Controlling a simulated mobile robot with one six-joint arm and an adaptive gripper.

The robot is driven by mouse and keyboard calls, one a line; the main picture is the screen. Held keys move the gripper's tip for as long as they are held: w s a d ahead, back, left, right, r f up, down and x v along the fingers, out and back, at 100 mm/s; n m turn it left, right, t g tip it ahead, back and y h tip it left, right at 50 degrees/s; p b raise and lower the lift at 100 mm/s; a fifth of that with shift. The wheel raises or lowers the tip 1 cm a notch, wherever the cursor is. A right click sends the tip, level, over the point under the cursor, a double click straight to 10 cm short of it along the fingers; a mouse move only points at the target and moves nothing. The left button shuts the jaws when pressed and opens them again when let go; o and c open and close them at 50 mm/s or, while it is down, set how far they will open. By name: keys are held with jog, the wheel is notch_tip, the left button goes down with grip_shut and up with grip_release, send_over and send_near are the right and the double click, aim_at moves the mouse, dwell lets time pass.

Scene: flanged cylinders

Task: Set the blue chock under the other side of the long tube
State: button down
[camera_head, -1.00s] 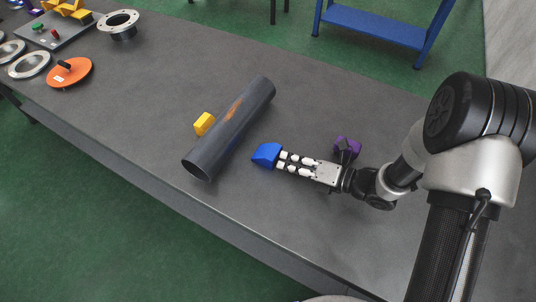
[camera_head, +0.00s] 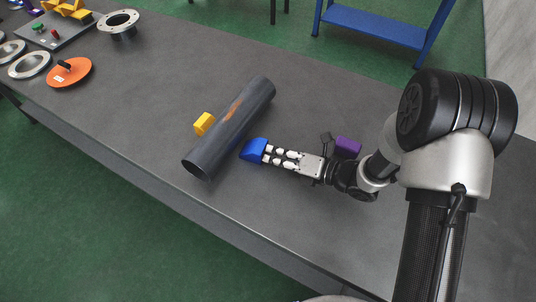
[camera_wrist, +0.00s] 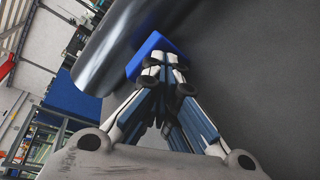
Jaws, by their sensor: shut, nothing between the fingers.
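The long dark grey tube (camera_head: 232,130) lies on the table, with a rusty patch on top. A yellow chock (camera_head: 203,124) sits against its left side. The blue chock (camera_head: 252,149) is on the tube's right side, very close to it; I cannot tell whether they touch. My gripper (camera_head: 267,155) is shut, with nothing between its fingers, and its tips are at the chock's side away from the tube. In the wrist view the closed fingertips (camera_wrist: 165,70) are at the blue chock (camera_wrist: 150,50), beside the tube (camera_wrist: 112,45). The fingers hide part of the chock.
A purple block (camera_head: 348,147) stands behind my wrist. At the far left are a flanged ring (camera_head: 119,24), an orange disc (camera_head: 70,72) and other parts. The table's front edge runs below the tube. The table behind the tube is clear.

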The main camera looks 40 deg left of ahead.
jog(key=shift+x, duration=0.8)
jog(key=shift+r, duration=0.2)
jog(key=shift+d, duration=0.1)
jog(key=shift+v, duration=1.45)
jog(key=shift+w+r, duration=0.1)
jog(key=shift+r, duration=0.05)
jog(key=shift+d, duration=0.25)
jog(key=v, duration=1.1)
jog(key=shift+d+r, duration=0.15)
jog(key=shift+r, duration=0.05)
jog(key=shift+d, duration=0.15)
